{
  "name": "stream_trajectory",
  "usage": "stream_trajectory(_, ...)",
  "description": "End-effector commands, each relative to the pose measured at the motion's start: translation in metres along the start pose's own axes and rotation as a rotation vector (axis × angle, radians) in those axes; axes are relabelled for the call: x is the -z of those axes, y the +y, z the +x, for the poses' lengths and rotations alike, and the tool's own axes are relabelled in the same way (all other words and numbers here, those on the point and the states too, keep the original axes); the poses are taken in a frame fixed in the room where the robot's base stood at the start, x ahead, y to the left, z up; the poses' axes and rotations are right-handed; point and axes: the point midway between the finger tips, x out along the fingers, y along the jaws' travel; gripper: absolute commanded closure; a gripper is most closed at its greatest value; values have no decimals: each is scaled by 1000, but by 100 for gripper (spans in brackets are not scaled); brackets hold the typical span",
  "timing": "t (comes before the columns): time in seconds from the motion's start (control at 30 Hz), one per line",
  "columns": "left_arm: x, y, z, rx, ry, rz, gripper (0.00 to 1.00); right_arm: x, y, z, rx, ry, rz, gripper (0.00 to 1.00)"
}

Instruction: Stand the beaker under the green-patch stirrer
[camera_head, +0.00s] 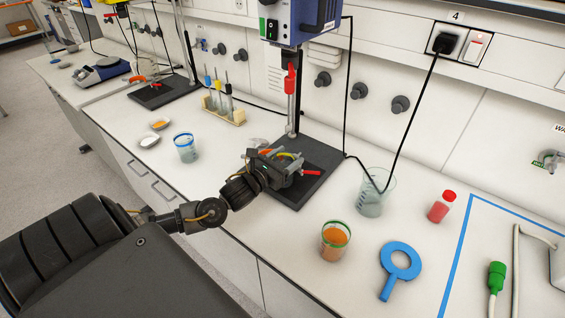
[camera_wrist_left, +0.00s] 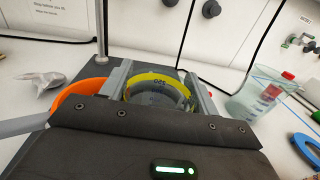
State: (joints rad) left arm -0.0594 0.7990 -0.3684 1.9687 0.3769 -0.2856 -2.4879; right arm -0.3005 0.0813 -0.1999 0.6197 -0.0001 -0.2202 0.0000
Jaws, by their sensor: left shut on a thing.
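My left gripper (camera_head: 283,166) is shut on a clear beaker with a yellow band (camera_wrist_left: 160,82), just above or on the black base plate (camera_head: 318,184) of the near stirrer. In the left wrist view the beaker sits between the two fingers; its lower part is hidden behind the gripper. The stirrer's blue and white motor head (camera_head: 303,20) is above, with a small green patch (camera_head: 262,25) on its side. Its red-topped shaft (camera_head: 291,82) comes down behind the gripper. I cannot tell whether the beaker touches the plate. My right gripper is not in view.
An orange ring (camera_wrist_left: 80,97) lies left of the held beaker. A black cable hangs by the large beaker.

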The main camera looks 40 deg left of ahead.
Motion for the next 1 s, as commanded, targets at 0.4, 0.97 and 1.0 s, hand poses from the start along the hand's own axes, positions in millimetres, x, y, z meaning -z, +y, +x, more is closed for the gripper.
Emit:
stream_trajectory(0.4, 1, 2, 20, -1, -4, 0, 76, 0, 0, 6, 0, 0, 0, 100)
stream_trajectory(0.97, 1, 2, 22, -1, -3, 0, 76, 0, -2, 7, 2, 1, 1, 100)
stream_trajectory(1.0, 2, 2, 22, -1, -3, 0, 76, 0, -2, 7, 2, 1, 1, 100)
